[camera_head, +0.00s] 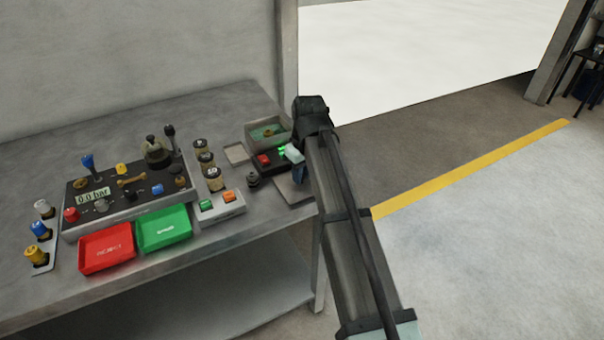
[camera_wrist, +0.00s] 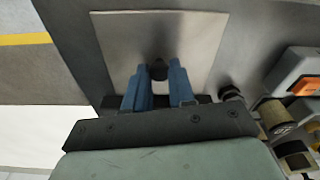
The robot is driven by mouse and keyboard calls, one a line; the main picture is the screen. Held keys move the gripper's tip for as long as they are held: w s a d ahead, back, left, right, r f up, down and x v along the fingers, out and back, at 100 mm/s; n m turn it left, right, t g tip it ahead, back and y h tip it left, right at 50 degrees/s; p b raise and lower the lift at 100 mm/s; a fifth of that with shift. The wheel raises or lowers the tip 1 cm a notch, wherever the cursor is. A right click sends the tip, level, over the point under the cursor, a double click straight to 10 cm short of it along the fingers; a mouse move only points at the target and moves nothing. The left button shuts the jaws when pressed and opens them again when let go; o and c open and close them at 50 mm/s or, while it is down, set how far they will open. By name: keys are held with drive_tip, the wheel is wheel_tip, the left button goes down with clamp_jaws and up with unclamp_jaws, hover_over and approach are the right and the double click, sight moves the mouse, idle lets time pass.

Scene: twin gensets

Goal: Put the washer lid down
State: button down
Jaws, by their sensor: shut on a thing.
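The washer lid looks to be the flat square metal plate (camera_wrist: 205,35) with a dark knob (camera_wrist: 158,69) at its middle. My gripper (camera_wrist: 159,76) is shut on this knob with its blue fingers either side. In the head view the plate (camera_head: 291,190) shows partly behind my arm, at the right end of the bench. I cannot tell whether it touches the bench top. My gripper (camera_head: 299,172) is mostly hidden there by my wrist. A grey open-topped box (camera_head: 285,136), with something greenish and brown inside, stands just behind and looks like the washer.
A dark box with red and green buttons (camera_head: 264,160) and a small dark knob (camera_head: 252,181) stand close left of the plate. Further left are a control panel (camera_head: 125,203), a red tray (camera_head: 107,248) and a green tray (camera_head: 164,229). The bench's right edge is close by.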

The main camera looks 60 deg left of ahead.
sight(305, 185)
drive_tip(key=shift+f, duration=0.25)
drive_tip(key=shift+f, duration=0.15)
drive_tip(key=c, duration=0.9)
unclamp_jaws()
drive_tip(key=shift+c, duration=0.2)
wheel_tip(305, 185, up, 12)
drive_tip(key=d, duration=0.1)
drive_tip(key=shift+w+d, duration=0.15)
drive_tip(key=shift+d, duration=0.05)
